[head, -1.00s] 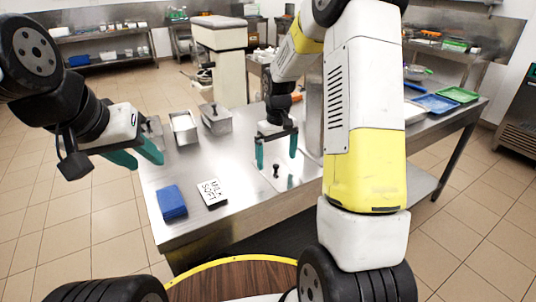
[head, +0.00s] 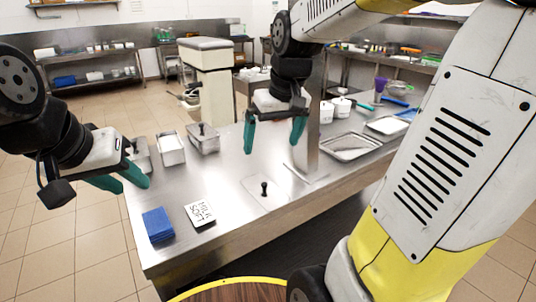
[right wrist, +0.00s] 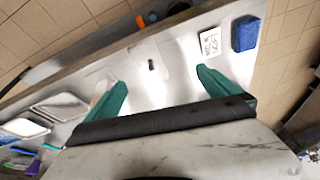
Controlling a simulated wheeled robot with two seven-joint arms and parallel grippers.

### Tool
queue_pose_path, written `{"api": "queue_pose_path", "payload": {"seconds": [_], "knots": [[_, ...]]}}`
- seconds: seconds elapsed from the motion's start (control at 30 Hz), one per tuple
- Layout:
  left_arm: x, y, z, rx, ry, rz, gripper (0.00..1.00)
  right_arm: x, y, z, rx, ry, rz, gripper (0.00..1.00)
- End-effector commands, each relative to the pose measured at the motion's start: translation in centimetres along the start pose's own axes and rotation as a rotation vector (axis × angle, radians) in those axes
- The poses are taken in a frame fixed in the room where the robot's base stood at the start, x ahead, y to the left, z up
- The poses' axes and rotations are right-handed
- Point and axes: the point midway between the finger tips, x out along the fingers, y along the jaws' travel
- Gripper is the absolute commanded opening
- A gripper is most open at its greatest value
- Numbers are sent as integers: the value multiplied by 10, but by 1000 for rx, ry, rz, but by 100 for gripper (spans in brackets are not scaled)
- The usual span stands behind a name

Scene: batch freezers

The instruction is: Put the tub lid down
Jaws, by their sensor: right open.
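The tub lid (head: 258,194) is a thin flat metal plate with a small black knob. It lies on the steel table top, and in the right wrist view its black knob (right wrist: 152,65) shows between the fingers but beyond them. My right gripper (head: 273,148) is open and empty, raised above the table behind the lid and apart from it. My left gripper (head: 125,185) is beside the table's left edge; its two teal fingers look apart, with nothing seen between them.
A blue cloth (head: 158,225) and a white label card (head: 200,213) lie at the front left. Metal tubs (head: 171,149) stand at the back left. Trays (head: 349,146) lie to the right, near a steel post. The table around the lid is clear.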

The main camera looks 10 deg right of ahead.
Motion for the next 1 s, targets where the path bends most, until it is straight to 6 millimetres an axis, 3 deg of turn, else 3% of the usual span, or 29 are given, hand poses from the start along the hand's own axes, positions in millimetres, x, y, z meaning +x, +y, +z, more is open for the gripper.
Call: {"api": "queue_pose_path", "payload": {"seconds": [0.1,0.2,0.4,1.0], "knots": [[0,0,0,0,0,0,36,-26,-13,39,49,106,-18,100],[0,0,0,0,0,0,36,-36,-22,66,85,173,-36,100],[0,0,0,0,0,0,36,-42,-33,97,128,252,-61,100],[0,0,0,0,0,0,36,-42,-35,101,136,264,-66,100]]}}
